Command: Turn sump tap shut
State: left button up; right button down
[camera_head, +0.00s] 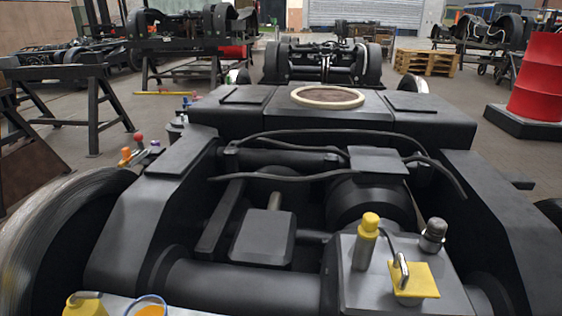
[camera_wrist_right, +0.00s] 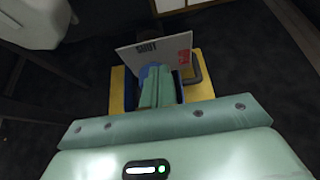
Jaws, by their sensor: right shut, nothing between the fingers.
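No part can be told for certain as the sump tap. In the right wrist view my right gripper (camera_wrist_right: 158,88) is shut and empty, its pale green fingers pointing away from the camera. A yellow block or tray (camera_wrist_right: 118,92) lies beyond and around the fingers, with a blue rounded part (camera_wrist_right: 150,74) partly hidden behind them. A dark bent handle-like part (camera_wrist_right: 195,70) is right of the fingers. Whether the fingers touch any of these cannot be told. In the head view the bogie's grey housing (camera_head: 350,285) carries a yellow plate with a bent metal handle (camera_head: 414,281). Neither gripper shows there.
A white card (camera_wrist_right: 128,62) with a red mark stands behind the fingers. In the head view, a yellow-capped cylinder (camera_head: 365,245) and dark knob (camera_head: 433,236) rise from the housing. The bogie frame (camera_head: 490,220) surrounds it. A red drum (camera_head: 541,80) stands right.

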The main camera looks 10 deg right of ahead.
jog(key=shift+w+a+r, duration=0.1)
jog(key=shift+a+r, duration=0.05)
jog(key=shift+a, duration=0.35)
jog(key=shift+w+a, duration=0.15)
jog(key=shift+a, duration=0.6)
jog(key=shift+w+a, duration=0.1)
jog(key=shift+a, duration=0.05)
jog(key=s+a, duration=0.1)
jog(key=s, duration=0.5)
jog(key=shift+a+r, duration=0.25)
jog(key=shift+a, duration=0.05)
